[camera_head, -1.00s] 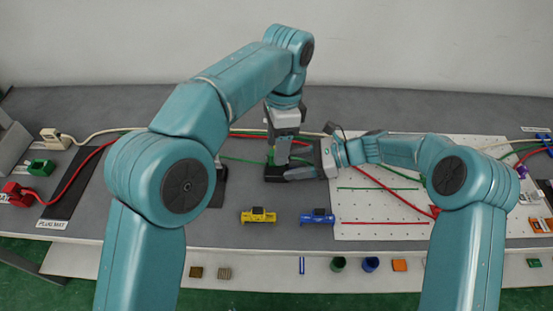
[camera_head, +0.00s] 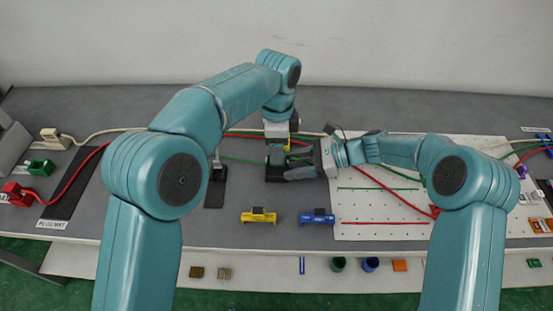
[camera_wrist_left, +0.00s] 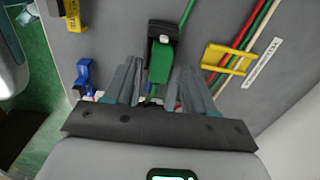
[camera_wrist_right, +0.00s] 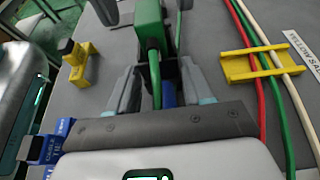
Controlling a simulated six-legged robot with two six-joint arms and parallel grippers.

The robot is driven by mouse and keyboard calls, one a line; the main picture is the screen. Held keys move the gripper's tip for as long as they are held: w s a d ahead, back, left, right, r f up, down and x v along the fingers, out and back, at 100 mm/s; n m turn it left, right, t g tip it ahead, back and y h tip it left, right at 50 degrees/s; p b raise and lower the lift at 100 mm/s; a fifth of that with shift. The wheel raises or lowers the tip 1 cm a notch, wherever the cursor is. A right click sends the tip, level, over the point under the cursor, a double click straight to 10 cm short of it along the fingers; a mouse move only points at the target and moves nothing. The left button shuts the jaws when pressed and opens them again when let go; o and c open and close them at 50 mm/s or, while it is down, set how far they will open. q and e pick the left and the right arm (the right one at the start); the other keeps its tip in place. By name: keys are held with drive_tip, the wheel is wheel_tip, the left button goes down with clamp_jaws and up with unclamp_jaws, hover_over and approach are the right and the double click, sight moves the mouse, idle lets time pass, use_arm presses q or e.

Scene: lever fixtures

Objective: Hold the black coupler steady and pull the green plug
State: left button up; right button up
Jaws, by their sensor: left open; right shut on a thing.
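The green plug (camera_wrist_left: 160,62) stands at the black coupler (camera_wrist_left: 166,28) in the left wrist view. A green cord runs off beyond the coupler. My left gripper (camera_wrist_left: 160,80) is open, with a finger on each side of the plug's near end. In the head view my left gripper (camera_head: 277,150) reaches down over the coupler's black base (camera_head: 275,178). My right gripper (camera_head: 312,172) comes in low from the right, shut on the black coupler. The right wrist view shows the green plug (camera_wrist_right: 150,25) just beyond its fingers, which partly hide the coupler.
A yellow saddle (camera_wrist_right: 262,64) holds red, green and cream cords beside the coupler. A yellow fixture (camera_head: 258,215) and a blue fixture (camera_head: 317,216) stand in front. A white pegboard (camera_head: 390,232) lies to the right. A black plug mat (camera_head: 72,187) lies at the left.

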use_arm(q)
drive_tip(key=shift+f, duration=1.3)
clamp_jaws()
